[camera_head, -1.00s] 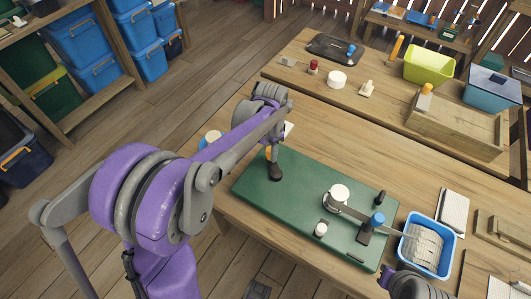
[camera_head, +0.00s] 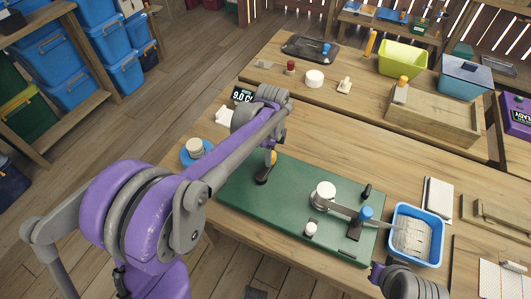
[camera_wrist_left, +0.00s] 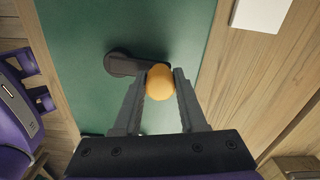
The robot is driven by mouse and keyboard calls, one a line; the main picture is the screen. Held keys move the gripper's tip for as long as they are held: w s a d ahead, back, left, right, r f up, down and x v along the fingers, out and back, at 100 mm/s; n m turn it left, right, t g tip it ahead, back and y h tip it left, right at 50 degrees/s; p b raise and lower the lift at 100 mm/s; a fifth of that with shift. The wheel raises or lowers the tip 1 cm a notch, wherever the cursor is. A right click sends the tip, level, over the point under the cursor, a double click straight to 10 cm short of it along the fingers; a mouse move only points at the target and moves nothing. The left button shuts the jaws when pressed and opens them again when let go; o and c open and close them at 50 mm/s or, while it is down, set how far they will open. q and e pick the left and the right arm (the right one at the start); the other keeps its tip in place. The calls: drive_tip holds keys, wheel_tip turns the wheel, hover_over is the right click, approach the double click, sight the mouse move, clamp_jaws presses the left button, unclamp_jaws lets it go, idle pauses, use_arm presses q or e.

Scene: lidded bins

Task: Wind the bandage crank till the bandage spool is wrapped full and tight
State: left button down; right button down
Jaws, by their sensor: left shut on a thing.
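The green board (camera_head: 300,230) lies on the near table. Its black crank (camera_head: 263,178) with an orange knob (camera_head: 273,157) is at the left end. In the left wrist view my left gripper (camera_wrist_left: 160,84) is shut on the orange knob (camera_wrist_left: 160,72), beside the black crank arm (camera_wrist_left: 125,64). In the head view my arm hides most of that gripper. A white roll (camera_head: 325,189) stands mid-board with a grey arm running to a blue knob (camera_head: 366,212). A pale strip leads into a blue bin (camera_head: 397,243) of folded bandage. My right gripper (camera_head: 378,272) is barely visible at the lower right; its jaws are unclear.
A blue dish with pale discs (camera_head: 196,148) and a small display (camera_head: 242,95) stand left of the board. The back table holds a wooden box (camera_head: 430,118), a green bin (camera_head: 402,60) and a blue bin (camera_head: 465,80).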

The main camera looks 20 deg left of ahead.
use_arm(q)
drive_tip(key=shift+s+d+m, duration=0.1)
drive_tip(key=shift+d+m, duration=0.3)
drive_tip(key=shift+m, duration=0.4)
drive_tip(key=shift+s+d+m, duration=0.1)
drive_tip(key=shift+d+m, duration=0.3)
drive_tip(key=shift+m, duration=0.4)
drive_tip(key=shift+c, duration=2.3)
unclamp_jaws()
wheel_tip(320, 180, up, 11)
